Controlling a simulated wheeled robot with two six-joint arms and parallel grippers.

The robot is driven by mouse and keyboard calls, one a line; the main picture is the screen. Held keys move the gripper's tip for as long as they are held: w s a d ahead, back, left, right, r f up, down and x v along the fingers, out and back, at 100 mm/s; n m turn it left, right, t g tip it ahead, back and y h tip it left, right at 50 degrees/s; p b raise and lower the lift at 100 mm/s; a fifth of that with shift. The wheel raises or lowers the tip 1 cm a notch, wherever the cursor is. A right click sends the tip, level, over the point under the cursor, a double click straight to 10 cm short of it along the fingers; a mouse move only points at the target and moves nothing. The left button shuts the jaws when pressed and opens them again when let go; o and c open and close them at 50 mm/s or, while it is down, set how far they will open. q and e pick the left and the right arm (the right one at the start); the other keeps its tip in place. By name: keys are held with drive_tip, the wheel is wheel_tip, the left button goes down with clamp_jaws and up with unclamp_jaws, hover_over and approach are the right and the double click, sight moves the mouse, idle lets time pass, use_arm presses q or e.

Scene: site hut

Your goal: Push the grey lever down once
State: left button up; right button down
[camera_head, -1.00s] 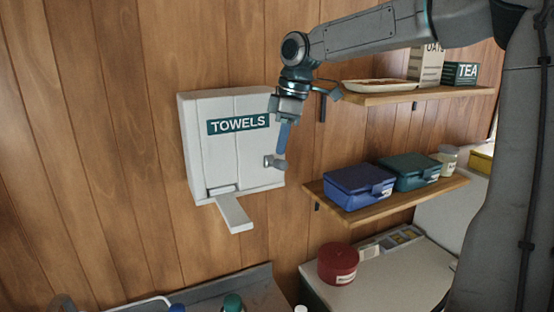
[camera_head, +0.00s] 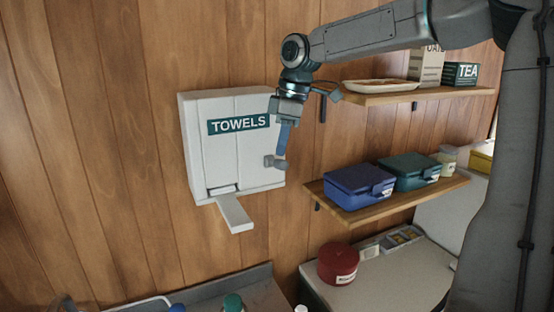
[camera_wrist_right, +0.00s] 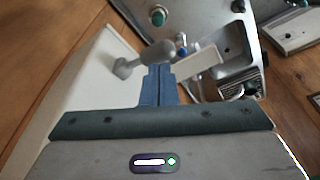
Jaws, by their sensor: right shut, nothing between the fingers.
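A white dispenser marked TOWELS (camera_head: 205,160) hangs on the wood wall. In the right wrist view, the lever (camera_wrist_right: 160,52) shows as a short grey arm with a rounded end beyond my fingertips. My right gripper (camera_head: 282,150) is shut and empty, its blue fingers pointing down close above the lever's outer end. The closed fingers (camera_wrist_right: 158,70) overlap the lever's line in the wrist view; I cannot tell whether they touch it. A pale tongue (camera_head: 234,214) slants out from the dispenser's bottom. My left gripper is not in view.
Right of the dispenser, a lower shelf (camera_head: 328,226) holds a blue box (camera_head: 352,190) and a green box (camera_head: 405,175). An upper shelf (camera_head: 390,97) holds a tray and cartons. A red tin (camera_head: 337,264) stands on the counter. A sink (camera_wrist_right: 238,60) lies below.

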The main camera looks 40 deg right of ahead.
sight(283, 161)
drive_tip(key=shift+f, duration=2.25)
drive_tip(key=shift+s+a+r, duration=0.1)
drive_tip(key=shift+s+r, duration=0.05)
drive_tip(key=shift+r, duration=1.2)
drive_tip(key=shift+s+a+r, duration=0.1)
drive_tip(key=shift+s+r, duration=0.1)
drive_tip(key=shift+r, duration=1.15)
drive_tip(key=shift+s+r, duration=0.15)
drive_tip(key=shift+r, duration=1.2)
drive_tip(key=shift+f, duration=0.1)
